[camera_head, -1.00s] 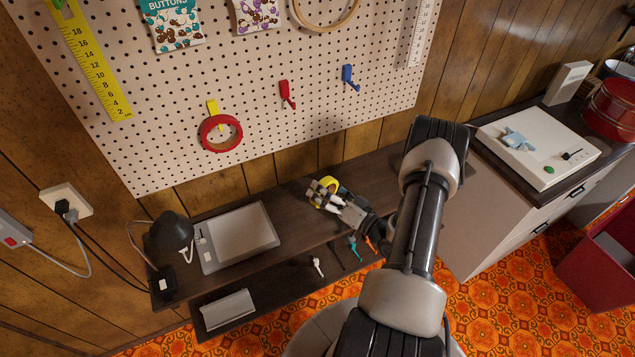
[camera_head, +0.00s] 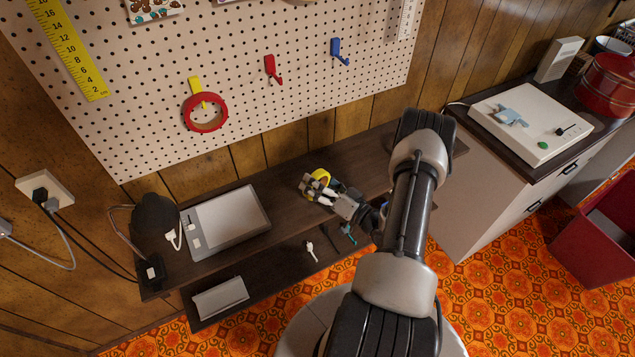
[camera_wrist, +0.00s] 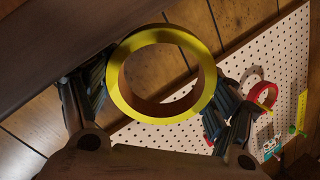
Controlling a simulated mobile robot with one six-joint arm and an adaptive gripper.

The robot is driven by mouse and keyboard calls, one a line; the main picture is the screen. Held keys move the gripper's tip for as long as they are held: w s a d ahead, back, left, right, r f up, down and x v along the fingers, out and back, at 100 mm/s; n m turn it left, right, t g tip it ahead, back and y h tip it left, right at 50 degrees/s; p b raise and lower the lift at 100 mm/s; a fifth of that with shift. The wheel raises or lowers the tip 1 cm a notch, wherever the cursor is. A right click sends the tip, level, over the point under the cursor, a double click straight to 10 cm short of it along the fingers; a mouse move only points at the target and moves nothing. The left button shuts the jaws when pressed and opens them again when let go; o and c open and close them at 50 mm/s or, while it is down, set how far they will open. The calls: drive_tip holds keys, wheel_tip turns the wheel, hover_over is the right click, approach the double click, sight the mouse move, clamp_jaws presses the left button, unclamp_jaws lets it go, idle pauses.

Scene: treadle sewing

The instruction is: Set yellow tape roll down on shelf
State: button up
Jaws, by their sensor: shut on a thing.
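The yellow tape roll (camera_wrist: 205,100) is a thick ring, seen face on between my fingers in the wrist view. My gripper (camera_wrist: 160,110) is shut on it, one finger on each side. In the head view the tape roll (camera_head: 321,175) shows as a small yellow arc behind my gripper (camera_head: 316,188), by the upper dark brown shelf (camera_head: 285,210). Whether the roll touches the shelf cannot be told. In the wrist view the shelf's dark edge (camera_wrist: 60,50) runs across the upper left.
A grey tablet (camera_head: 228,220) and a black lamp (camera_head: 154,220) occupy the shelf's left part. A lower shelf (camera_head: 265,297) holds small tools and a grey box. Red tape (camera_head: 205,127) hangs from a yellow hook on the pegboard. The shelf between tablet and gripper looks clear.

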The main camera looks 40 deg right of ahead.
drive_tip(key=shift+f, duration=0.15)
drive_tip(key=o, duration=1.1)
drive_tip(key=shift+a+f, duration=0.1)
drive_tip(key=shift+s, duration=0.15)
drive_tip(key=s, duration=0.4)
drive_tip(key=s+d, duration=0.1)
drive_tip(key=s, duration=0.6)
drive_tip(key=shift+s+d, duration=0.15)
drive_tip(key=shift+s, duration=0.2)
drive_tip(key=shift+w+r, duration=0.1)
drive_tip(key=shift+r, duration=0.1)
